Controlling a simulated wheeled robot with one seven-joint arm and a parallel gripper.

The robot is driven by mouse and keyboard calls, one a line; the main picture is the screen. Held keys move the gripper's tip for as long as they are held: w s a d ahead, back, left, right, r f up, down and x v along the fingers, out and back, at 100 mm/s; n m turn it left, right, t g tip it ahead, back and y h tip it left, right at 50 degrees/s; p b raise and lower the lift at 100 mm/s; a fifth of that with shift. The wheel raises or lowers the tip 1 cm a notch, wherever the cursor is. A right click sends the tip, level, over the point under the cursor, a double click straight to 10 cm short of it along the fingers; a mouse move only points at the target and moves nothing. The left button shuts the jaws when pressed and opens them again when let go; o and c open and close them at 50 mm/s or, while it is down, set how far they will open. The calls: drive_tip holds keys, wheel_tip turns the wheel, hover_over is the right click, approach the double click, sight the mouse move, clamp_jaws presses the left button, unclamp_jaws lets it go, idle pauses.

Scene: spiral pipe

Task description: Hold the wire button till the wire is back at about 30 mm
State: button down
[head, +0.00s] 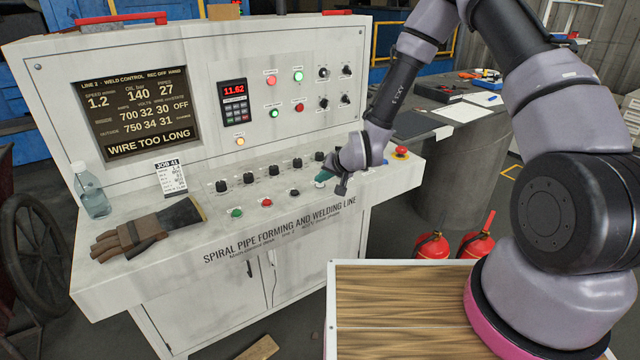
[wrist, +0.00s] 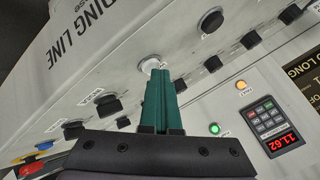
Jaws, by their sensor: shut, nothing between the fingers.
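My gripper (head: 321,179) is shut, with nothing between its green fingers, and points down at the right part of the sloping console panel. In the wrist view its fingertips (wrist: 158,72) are at a pale round button (wrist: 148,63), covering part of it. I cannot tell whether the button is pressed in, and its label is not readable. The dark screen (head: 136,115) shows "WIRE TOO LONG" in its bottom box. Above that it shows rows of 700 32 30 OFF and 750 34 31; the column labels are too small to read surely. The wire itself is not in view.
Black knobs (head: 248,177) stand in a row left of my gripper, with a green button (head: 236,212) and a red button (head: 267,202) below. A red emergency button (head: 401,151) is to the right.

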sight(322, 185)
drive_tip(key=shift+r, duration=0.75)
drive_tip(key=shift+r, duration=0.1)
drive_tip(key=shift+r, duration=2.45)
idle(0.9)
